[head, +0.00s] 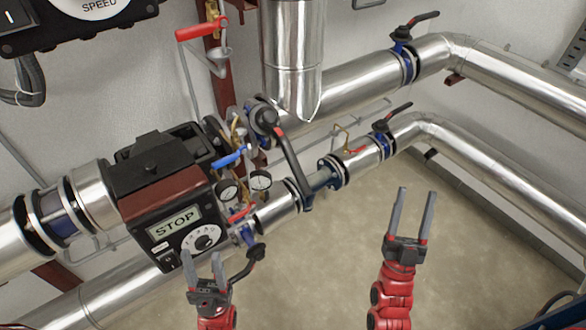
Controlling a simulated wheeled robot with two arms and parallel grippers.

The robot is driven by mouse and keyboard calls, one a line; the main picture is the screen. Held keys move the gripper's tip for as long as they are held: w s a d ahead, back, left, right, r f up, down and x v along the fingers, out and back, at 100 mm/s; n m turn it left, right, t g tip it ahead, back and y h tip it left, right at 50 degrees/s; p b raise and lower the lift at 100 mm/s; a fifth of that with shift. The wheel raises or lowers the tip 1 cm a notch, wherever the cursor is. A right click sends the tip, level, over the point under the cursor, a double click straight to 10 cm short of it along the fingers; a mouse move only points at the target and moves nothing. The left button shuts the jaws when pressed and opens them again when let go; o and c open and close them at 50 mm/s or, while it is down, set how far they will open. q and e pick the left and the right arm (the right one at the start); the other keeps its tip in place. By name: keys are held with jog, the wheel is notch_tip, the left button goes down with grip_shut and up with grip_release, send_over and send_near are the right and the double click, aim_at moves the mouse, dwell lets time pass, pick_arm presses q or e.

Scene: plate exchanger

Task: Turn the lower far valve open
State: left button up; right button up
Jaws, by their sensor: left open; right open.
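The lower pipe (358,160) carries a blue valve at its far end, the lower far valve (382,146), with a black lever handle (398,113) slanting up and to the right. My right gripper (417,193) is open and empty, pointing up in the picture, below and to the right of this valve and apart from it.
The upper pipe (350,88) has another blue valve with a black lever (422,19). A long black lever (290,150) crosses the pipes near the gauges (261,181). A black lever (256,253) hangs near my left gripper. Floor (480,220) is clear around my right gripper.

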jog(key=w+f+n+g+y+b, duration=0.1)
jog(key=w+f+g+y+b, duration=0.15)
jog(key=w, duration=0.35)
jog(key=n+g+y+b, duration=0.3)
jog(key=n+g+y, duration=0.7)
jog(key=y, duration=0.3)
send_near(294, 167)
jog(key=shift+h, duration=0.25)
jog(key=p+x, duration=0.1)
jog(key=x, duration=0.2)
jog(key=f+p+x, duration=0.1)
jog(key=x, duration=0.3)
jog(key=p+x, duration=0.2)
jog(key=x, duration=0.2)
jog(key=shift+w+d+f, duration=0.15)
jog(key=shift+w+f, duration=0.15)
jog(key=shift+f, duration=0.05)
jog(key=shift+w+a+f, duration=0.1)
jog(key=shift+w+a, duration=0.15)
jog(key=shift+w, duration=0.25)
grip_shut()
